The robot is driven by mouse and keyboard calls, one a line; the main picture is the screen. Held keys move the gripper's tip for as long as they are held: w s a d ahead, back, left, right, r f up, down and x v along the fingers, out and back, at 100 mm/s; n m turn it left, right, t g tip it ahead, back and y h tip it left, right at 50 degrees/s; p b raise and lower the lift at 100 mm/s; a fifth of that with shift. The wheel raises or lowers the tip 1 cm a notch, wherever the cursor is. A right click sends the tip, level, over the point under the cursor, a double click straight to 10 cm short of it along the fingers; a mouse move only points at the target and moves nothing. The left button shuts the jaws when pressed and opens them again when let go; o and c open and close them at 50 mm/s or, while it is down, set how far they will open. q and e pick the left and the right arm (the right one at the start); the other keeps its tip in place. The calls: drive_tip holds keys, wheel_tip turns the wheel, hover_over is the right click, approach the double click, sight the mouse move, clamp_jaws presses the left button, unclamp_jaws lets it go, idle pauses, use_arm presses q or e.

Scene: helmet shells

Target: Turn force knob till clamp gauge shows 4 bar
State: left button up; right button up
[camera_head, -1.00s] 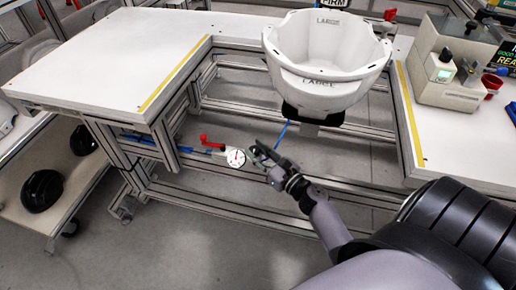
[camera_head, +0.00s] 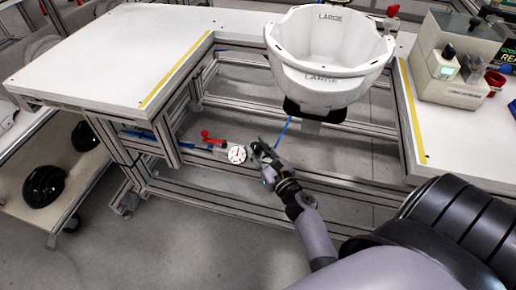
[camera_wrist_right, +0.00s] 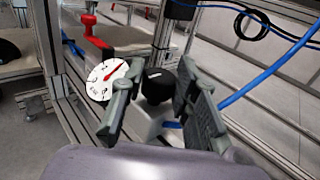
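The clamp gauge (camera_head: 237,154) is a round white dial low under the bench; it also shows in the wrist view (camera_wrist_right: 106,80). Its red needle points up and right in the wrist view, but I cannot read the value. A black knob (camera_wrist_right: 158,84) with a white mark stands right of the gauge. My right gripper (camera_head: 257,148) is at the knob. In the wrist view its two grey fingers (camera_wrist_right: 155,105) are apart, with the knob seen between and beyond them. I cannot tell contact. My left gripper is not in view.
A red lever (camera_head: 212,139) sits left of the gauge and shows in the wrist view (camera_wrist_right: 94,33). A white helmet shell (camera_head: 328,60) hangs above. A blue hose (camera_head: 283,130) runs close to my right gripper. Aluminium rails (camera_head: 215,200) surround the area.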

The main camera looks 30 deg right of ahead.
sight(258, 149)
drive_tip(key=o, duration=0.4)
drive_tip(key=shift+r, duration=0.1)
wheel_tip(258, 149, up, 3)
drive_tip(key=shift+f, duration=0.15)
drive_tip(key=shift+w+d+r, duration=0.1)
drive_tip(key=shift+d+r, duration=0.05)
drive_tip(key=shift+r, duration=3.4)
drive_tip(key=shift+a, duration=0.2)
